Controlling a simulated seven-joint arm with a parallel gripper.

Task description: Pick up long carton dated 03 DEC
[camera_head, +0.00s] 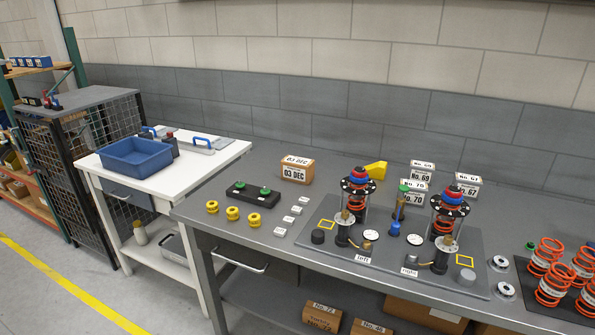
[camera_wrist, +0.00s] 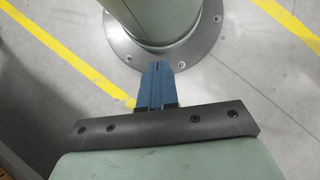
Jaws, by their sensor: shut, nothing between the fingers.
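The long carton dated 03 DEC (camera_head: 297,169) is a brown box with white labels on its top and front. It stands on the grey workbench (camera_head: 200,215), towards the back edge, left of the grey fixture plate. My gripper (camera_wrist: 158,70) shows only in the wrist view; its blue fingers are together and hold nothing. The wrist view shows floor and my own base below it, and no carton. My gripper is out of the head view, so its distance from the carton cannot be told.
The fixture plate (camera_head: 325,259) carries two tall assemblies. A white table (camera_head: 222,158) with a blue bin (camera_head: 137,158) is left.

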